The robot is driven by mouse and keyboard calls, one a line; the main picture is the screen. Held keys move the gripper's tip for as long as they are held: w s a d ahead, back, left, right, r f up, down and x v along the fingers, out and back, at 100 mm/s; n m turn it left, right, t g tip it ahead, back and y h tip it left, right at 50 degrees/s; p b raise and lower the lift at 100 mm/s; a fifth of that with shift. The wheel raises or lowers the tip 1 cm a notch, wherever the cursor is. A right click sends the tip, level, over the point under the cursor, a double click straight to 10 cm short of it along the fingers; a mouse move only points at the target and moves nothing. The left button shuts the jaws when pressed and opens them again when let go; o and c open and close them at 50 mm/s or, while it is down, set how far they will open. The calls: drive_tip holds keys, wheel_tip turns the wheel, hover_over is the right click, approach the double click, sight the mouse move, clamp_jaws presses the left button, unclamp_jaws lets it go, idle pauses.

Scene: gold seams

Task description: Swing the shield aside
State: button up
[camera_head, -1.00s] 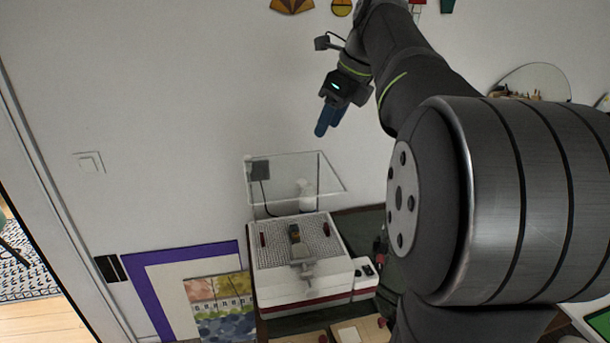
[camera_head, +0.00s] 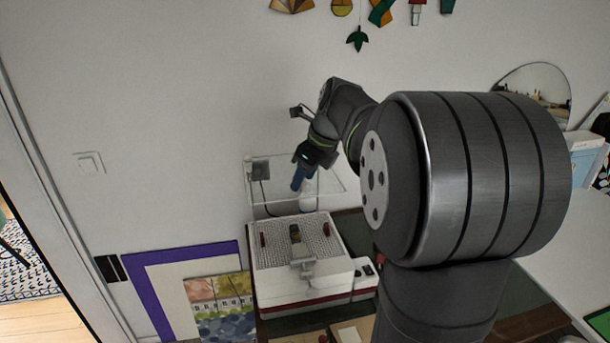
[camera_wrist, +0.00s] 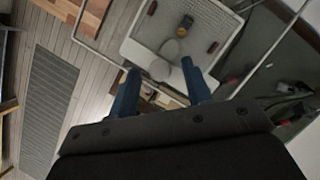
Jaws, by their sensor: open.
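The clear shield (camera_head: 276,192) is a see-through panel with a pale rim, raised above a white grinder (camera_head: 322,278). The grinder has a perforated grey top and a red stripe. My gripper (camera_head: 298,184) is open and empty. In the head view its blue fingers overlap the shield, and I cannot tell whether they touch it. In the wrist view the open fingers (camera_wrist: 160,82) point toward the grinder (camera_wrist: 205,30). Thin pale bars there look like the shield's rim, though the clear panel is hard to make out.
A small dark and yellow piece (camera_head: 295,233) sits on the grinder top between red posts. A white switch box (camera_head: 365,275) adjoins the grinder's right side. The wall (camera_head: 150,200) is close behind. A purple-bordered picture (camera_head: 145,290) is at left. My arm hides the table's right part.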

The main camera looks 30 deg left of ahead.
sight(257, 202)
clamp_jaws()
drive_tip(key=shift+s+a+m, duration=0.15)
drive_tip(key=shift+s+m, duration=0.15)
drive_tip(key=shift+s, duration=0.3)
drive_tip(key=s+a+m, duration=0.1)
drive_tip(key=s, duration=0.1)
drive_tip(key=s+a+m+t, duration=0.1)
drive_tip(key=s, duration=0.2)
drive_tip(key=s+a+m+t, duration=0.1)
drive_tip(key=s+a+m, duration=0.1)
drive_tip(key=shift+s, duration=0.35)
drive_tip(key=shift+s+a+m, duration=0.5)
drive_tip(key=shift+s+m, duration=0.1)
drive_tip(key=shift+s, duration=0.05)
drive_tip(key=shift+h, duration=0.3)
